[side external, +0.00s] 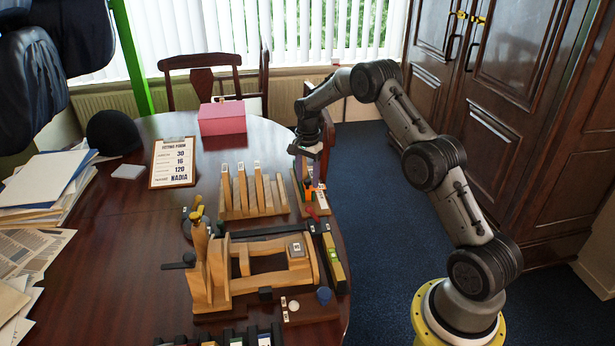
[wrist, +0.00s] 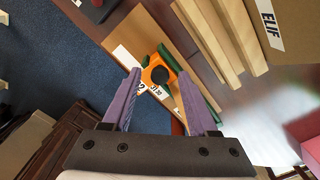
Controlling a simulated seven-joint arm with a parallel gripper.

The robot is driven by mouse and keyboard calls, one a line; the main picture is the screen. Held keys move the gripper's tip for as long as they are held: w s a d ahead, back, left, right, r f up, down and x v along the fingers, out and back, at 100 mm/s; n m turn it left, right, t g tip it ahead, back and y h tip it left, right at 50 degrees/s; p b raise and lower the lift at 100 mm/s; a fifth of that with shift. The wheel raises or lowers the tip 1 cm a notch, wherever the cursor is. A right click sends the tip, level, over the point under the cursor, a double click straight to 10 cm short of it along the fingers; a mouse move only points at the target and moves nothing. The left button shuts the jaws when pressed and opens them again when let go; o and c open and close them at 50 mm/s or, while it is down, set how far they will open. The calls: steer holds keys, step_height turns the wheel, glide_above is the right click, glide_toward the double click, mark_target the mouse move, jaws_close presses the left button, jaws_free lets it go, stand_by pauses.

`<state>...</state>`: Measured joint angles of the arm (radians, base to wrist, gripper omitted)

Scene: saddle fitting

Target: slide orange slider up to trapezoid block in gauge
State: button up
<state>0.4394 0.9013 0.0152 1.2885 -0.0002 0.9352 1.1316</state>
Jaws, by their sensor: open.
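In the side view my gripper (side external: 313,180) is low over the gauge. Green parts (wrist: 166,54) lie beside the slider. I cannot clearly make out the trapezoid block.
A rack of upright wooden slats (side external: 253,212) stands left of the gauge. A wooden saddle frame (side external: 262,283) and a level (side external: 334,262) are in front. A pink box (side external: 222,118) and a clipboard (side external: 172,163) lie farther back. The table's right edge is close to the gauge.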

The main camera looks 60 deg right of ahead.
step_height(320, 180, up, 14)
stand_by(0.5)
